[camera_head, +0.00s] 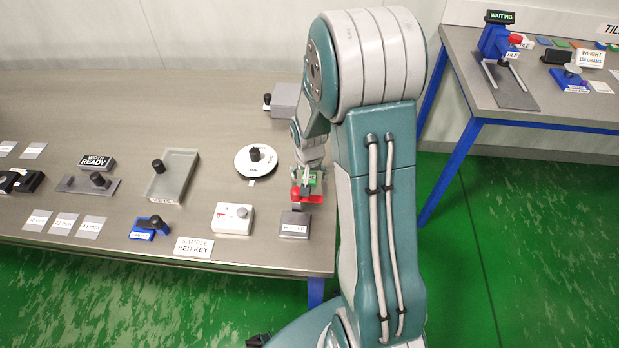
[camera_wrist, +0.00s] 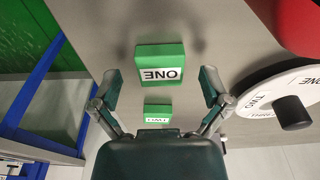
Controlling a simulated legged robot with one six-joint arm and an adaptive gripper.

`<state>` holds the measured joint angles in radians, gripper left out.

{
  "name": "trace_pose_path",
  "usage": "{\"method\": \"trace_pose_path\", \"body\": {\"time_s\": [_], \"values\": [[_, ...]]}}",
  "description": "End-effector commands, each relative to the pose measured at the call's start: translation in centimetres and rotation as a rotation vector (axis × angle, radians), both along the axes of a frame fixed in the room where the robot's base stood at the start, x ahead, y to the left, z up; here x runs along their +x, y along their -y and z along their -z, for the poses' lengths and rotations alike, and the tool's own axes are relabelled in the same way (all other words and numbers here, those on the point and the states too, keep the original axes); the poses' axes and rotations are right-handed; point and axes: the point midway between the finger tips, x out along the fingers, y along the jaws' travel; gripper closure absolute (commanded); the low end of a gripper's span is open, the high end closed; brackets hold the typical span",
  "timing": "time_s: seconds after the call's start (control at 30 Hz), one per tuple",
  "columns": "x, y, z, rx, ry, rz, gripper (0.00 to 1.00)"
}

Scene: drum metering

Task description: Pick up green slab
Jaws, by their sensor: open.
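A green slab labelled ONE (camera_wrist: 160,55) lies on the table in the wrist view, just beyond my fingertips. A smaller-looking green slab labelled TWO (camera_wrist: 158,109) shows below it, between my fingers and near the palm. My gripper (camera_wrist: 161,86) is open, with a finger on either side and nothing held. In the head view, my gripper (camera_head: 311,166) is low over the table's right end. A green patch (camera_head: 316,178) shows beside and below it, partly hidden by my arm, and I cannot tell which slab it is.
A red part (camera_head: 307,196) lies close by the green patch. A white dial with a black knob (camera_head: 256,161) is left of my gripper. A grey MOULD block (camera_head: 294,224) is at the front edge. A second table (camera_head: 560,105) stands at the back right.

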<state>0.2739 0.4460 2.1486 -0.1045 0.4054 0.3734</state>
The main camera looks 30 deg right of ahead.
Motion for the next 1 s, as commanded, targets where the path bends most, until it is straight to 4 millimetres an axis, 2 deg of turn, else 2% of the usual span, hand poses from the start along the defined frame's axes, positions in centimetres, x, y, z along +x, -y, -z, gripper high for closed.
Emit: {"method": "trace_pose_path", "body": {"time_s": [0.2,0.23,0.27,0.3,0.4,0.8,1.0], "values": [[0.0,0.0,0.0,-0.001,0.001,0.000,0.03],[0.0,0.0,0.0,-0.001,0.001,0.000,0.12],[0.0,0.0,0.0,-0.001,0.001,0.000,0.25],[0.0,0.0,0.1,-0.001,0.001,0.000,0.43],[0.0,0.0,0.1,-0.001,0.001,0.000,0.74],[0.0,0.0,-0.1,0.000,0.000,0.000,0.76],[0.1,0.1,-1.9,-0.001,0.004,0.000,0.76]]}}
